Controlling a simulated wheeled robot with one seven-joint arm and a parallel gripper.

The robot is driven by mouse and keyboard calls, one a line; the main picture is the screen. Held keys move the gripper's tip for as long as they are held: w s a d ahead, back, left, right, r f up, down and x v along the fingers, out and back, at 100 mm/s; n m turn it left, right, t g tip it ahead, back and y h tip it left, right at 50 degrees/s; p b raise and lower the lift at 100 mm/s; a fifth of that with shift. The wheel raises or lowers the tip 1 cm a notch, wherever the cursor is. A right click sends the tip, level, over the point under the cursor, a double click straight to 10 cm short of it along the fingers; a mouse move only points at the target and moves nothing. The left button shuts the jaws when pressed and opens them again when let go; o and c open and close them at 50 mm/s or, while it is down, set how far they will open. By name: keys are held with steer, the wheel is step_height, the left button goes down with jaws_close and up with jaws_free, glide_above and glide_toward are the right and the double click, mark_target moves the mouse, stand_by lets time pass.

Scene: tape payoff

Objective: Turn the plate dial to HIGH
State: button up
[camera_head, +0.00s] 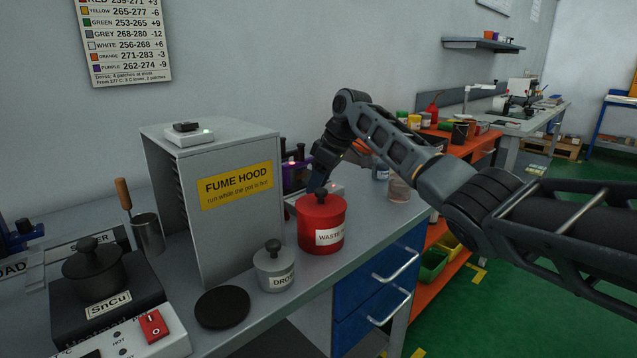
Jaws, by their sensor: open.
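No plate dial and no HIGH marking can be made out. A small white unit (335,188) with a lit red lamp shows partly behind the red waste pot (321,228); the pot and my gripper hide much of it. My gripper (318,184) points down just above or behind the pot's dark lid knob. It is open, and nothing is seen in it. I cannot tell whether it touches anything. At the lower left, a white panel (120,340) with HOT lamps and a red rocker switch (153,326) fronts the SnCu pot (93,267).
The grey fume hood (222,185) stands left of my gripper, with a switch box on top. A grey dross pot (274,268) and a black disc (222,307) stand in front. A clear jar (399,190) is under my arm. The bench's front edge runs beside blue drawers (379,290).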

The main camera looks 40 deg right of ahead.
jaws_close()
stand_by(0.5)
steer(key=shift+a+r+m+p, duration=0.1)
steer(key=shift+m+p, duration=0.2)
steer(key=shift+p, duration=0.4)
steer(key=m+p, duration=0.2)
steer(key=p, duration=0.1)
steer(key=shift+a+r+h, duration=0.1)
steer(key=shift+r+h, duration=0.05)
steer(key=shift+h, duration=0.25)
steer(key=m+h+p, duration=0.1)
steer(key=m+p, duration=0.1)
steer(key=p, duration=0.1)
steer(key=m+p, duration=0.2)
steer(key=p, duration=0.1)
steer(key=shift+a+m+h, duration=0.15)
steer(key=shift+m+h, duration=0.15)
steer(key=shift+h, duration=0.1)
steer(key=m+h+p, duration=0.1)
steer(key=m+p, duration=0.1)
steer(key=m, duration=0.1)
steer(key=shift+f+m+g+h+p, duration=0.15)
steer(key=shift+m+h+p, duration=0.25)
steer(key=shift+m, duration=0.5)
steer(key=shift+f+m+g+h+p, duration=0.15)
steer(key=shift+m+h+p, duration=0.2)
steer(key=shift+m, duration=0.55)
